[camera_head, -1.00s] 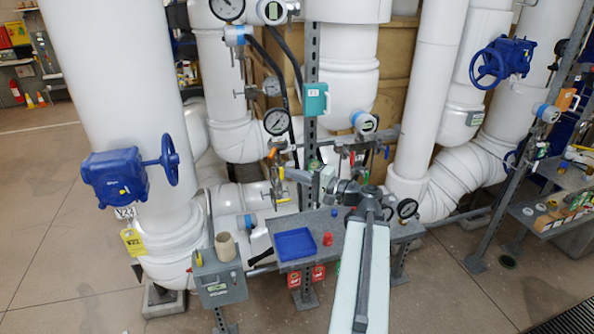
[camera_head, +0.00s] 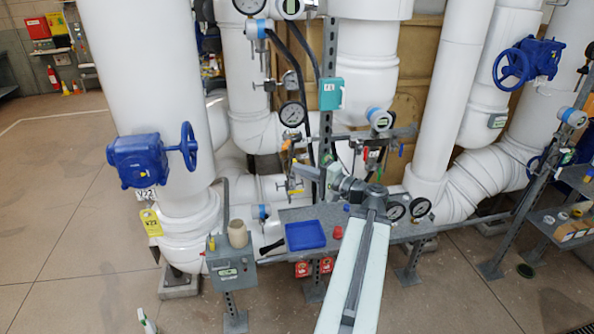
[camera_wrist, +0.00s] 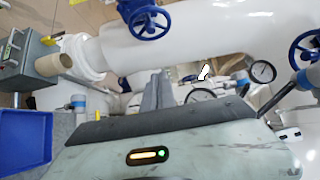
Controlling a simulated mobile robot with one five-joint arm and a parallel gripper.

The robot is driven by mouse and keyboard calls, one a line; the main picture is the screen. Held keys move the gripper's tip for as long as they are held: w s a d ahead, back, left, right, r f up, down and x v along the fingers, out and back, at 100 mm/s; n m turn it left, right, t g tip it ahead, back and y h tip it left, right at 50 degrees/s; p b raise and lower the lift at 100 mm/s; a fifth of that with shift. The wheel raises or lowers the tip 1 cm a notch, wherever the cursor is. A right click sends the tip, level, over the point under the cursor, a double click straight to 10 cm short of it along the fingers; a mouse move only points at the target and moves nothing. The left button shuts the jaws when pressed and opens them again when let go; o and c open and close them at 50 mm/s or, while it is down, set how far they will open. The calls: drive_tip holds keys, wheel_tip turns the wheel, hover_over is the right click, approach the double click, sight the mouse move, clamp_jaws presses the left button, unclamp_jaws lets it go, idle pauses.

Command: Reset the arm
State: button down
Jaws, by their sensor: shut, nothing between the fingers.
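My arm (camera_head: 357,262) reaches up from the bottom of the head view, and its far end bends to the left over the workbench. My gripper (camera_wrist: 157,92) shows in the wrist view as grey fingers close together, with nothing between them. In the head view the fingers are small and hard to make out against the pipework.
A blue tray (camera_head: 305,236) and a red cap (camera_head: 337,232) are on the grey bench. A beige cup (camera_head: 237,233) is by a grey box (camera_head: 231,270) at the left. White pipes, blue valves (camera_head: 137,160) and gauges (camera_head: 396,210) stand close behind. Floor at left is open.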

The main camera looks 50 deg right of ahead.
drive_tip(key=shift+s+d, duration=0.1)
drive_tip(key=shift+d, duration=0.05)
drive_tip(key=w+a+n+g+y, duration=0.1)
drive_tip(key=w+a+n+y, duration=0.35)
drive_tip(key=w+a, duration=1)
drive_tip(key=w+a+f+n+g+y, duration=0.2)
drive_tip(key=w+a+f+g, duration=0.1)
drive_tip(key=a, duration=0.8)
drive_tip(key=w+a+f+n+g+y, duration=0.2)
drive_tip(key=w+a+f+g+y, duration=0.1)
drive_tip(key=a, duration=0.8)
drive_tip(key=s+a+f+n+g+h, duration=0.1)
drive_tip(key=s+a+f+n+g, duration=0.2)
drive_tip(key=a+f, duration=0.5)
drive_tip(key=s+a+f+n+g+h, duration=0.15)
drive_tip(key=a+f+n+g, duration=0.3)
drive_tip(key=a, duration=0.75)
wheel_tip(320, 180, down, 4)
drive_tip(key=s+n+g+h, duration=0.1)
drive_tip(key=s+g+h, duration=0.2)
drive_tip(key=h, duration=0.1)
drive_tip(key=s+d+f+h, duration=0.1)
drive_tip(key=d+h, duration=0.3)
drive_tip(key=d, duration=0.4)
drive_tip(key=shift+s+f, duration=0.15)
drive_tip(key=shift+s, duration=0.25)
